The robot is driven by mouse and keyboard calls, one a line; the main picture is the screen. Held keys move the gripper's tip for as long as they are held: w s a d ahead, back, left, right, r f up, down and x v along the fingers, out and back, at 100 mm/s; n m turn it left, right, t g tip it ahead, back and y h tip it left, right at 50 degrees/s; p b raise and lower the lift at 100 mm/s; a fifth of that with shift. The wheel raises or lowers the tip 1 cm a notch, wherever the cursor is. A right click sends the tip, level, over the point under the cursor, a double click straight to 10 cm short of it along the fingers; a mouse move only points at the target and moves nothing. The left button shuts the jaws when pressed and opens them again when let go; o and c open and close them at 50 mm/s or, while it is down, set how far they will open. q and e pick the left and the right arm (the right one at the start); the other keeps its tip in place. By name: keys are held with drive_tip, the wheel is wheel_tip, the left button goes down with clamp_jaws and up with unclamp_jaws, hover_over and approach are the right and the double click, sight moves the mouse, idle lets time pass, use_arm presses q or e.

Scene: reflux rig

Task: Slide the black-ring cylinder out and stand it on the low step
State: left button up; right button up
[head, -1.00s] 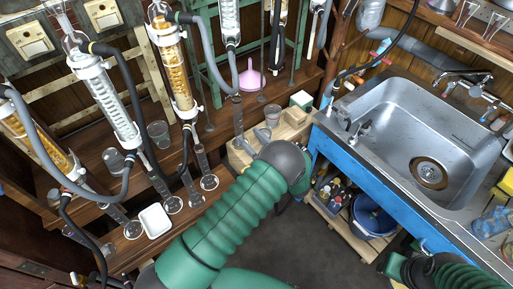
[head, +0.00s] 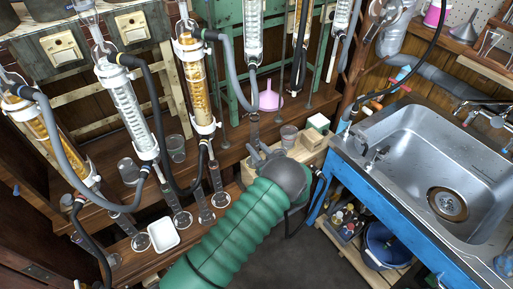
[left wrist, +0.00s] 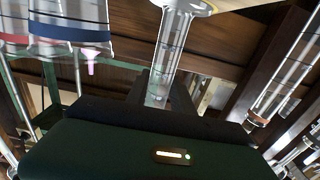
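My left gripper (head: 262,154) reaches toward the shelf, fingers apart. In the left wrist view, a clear graduated cylinder (left wrist: 172,45) stands between the dark fingers of the gripper (left wrist: 163,88), its wide foot at the top of this upside-down picture. It also shows in the head view (head: 254,128), partly hidden by the gripper. I cannot make out a black ring on it. The pale wooden step (head: 313,155) is just right of the gripper, partly hidden by my arm. My right gripper is out of view.
Other cylinders (head: 216,180) stand in a row to the left, below glass columns with hoses. A pink funnel (head: 268,101) is behind the gripper. The blue sink bench (head: 350,185) is to the right.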

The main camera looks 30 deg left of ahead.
sight(257, 147)
use_arm(q)
clamp_jaws()
drive_tip(key=shift+r, duration=0.1)
drive_tip(key=shift+r+p, duration=0.3)
drive_tip(key=shift+p+v, duration=0.5)
drive_tip(key=shift+v, duration=4)
